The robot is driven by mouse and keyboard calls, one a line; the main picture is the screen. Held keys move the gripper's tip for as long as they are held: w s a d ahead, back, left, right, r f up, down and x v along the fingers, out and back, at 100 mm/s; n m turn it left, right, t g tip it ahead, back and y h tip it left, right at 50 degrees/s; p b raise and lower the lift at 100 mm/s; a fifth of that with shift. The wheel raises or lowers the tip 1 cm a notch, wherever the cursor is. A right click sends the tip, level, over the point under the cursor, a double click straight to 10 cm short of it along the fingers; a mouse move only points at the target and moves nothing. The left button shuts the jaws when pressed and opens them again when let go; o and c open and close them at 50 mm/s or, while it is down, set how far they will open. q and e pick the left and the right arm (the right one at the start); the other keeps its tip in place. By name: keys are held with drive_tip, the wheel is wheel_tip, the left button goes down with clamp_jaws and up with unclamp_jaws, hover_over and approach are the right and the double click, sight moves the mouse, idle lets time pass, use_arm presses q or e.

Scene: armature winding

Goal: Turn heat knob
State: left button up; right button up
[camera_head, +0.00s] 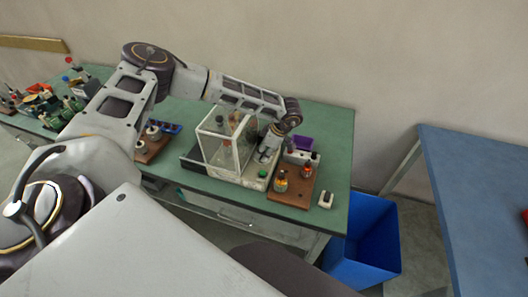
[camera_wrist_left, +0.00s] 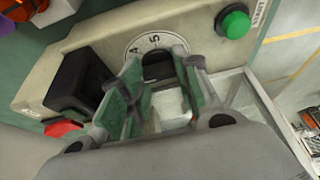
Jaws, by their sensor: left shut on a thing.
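The heat knob (camera_wrist_left: 157,68) is dark and sits in front of a white dial plate (camera_wrist_left: 154,40) with the numbers 4 and 5 showing. My left gripper (camera_wrist_left: 158,88) is at the knob, with a green-padded finger on each side of it; its fingers are shut on the knob. In the head view my left gripper (camera_head: 265,157) reaches down to the cream control box (camera_head: 256,183) from above, and it hides the knob there. The fingers partly cover the dial. My right gripper is not in view.
A green button (camera_wrist_left: 233,22) and a black block (camera_wrist_left: 78,80) flank the dial. A clear-walled enclosure (camera_head: 216,152) stands left of the gripper. A brown board (camera_head: 289,196) with small jars is to the right. A blue bin (camera_head: 371,240) stands beside the green table (camera_head: 339,150).

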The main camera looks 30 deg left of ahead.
sight(264, 153)
use_arm(q)
drive_tip(key=n, duration=0.2)
drive_tip(key=n+g+h, duration=0.1)
drive_tip(key=n, duration=0.1)
drive_tip(key=shift+w+n+g+p, duration=0.1)
drive_tip(key=shift+n+g+p, duration=0.2)
drive_tip(key=shift+p, duration=0.05)
drive_tip(key=n, duration=0.2)
drive_tip(key=n+g+h, duration=0.1)
drive_tip(key=n, duration=0.2)
drive_tip(key=shift+w+a+r+p, duration=0.1)
drive_tip(key=shift+w+a+p, duration=0.05)
drive_tip(key=shift+p, duration=0.15)
drive_tip(key=o, duration=1)
drive_tip(key=shift+r, duration=4.95)
drive_tip(key=shift+s, duration=0.2)
